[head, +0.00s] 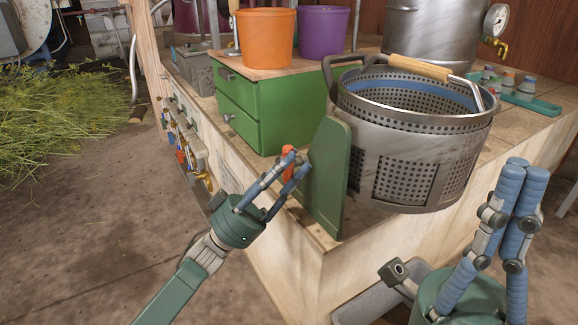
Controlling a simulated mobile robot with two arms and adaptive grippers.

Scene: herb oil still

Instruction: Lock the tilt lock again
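A small orange piece (288,151), which may be the tilt lock, shows at the left edge of an upright green panel (327,185), beside the perforated steel basket (410,165). Whether it is locked cannot be told. My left gripper (297,163) has its blue fingers at the orange piece, overlapping it in view. The fingers hide part of it, and whether they grip it is unclear. My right gripper (470,220) is at the lower right, in front of the basket. Its blue fingers point up and extend straight, with nothing seen between them.
The basket has a raised handle with a wooden grip. A green drawer cabinet (262,115) carries an orange bucket (266,40) and a purple bucket (322,32). A steel vessel with a gauge (496,20) stands behind. Valves (184,140) line the bench's left side. Floor at left is clear below the cut herbs.

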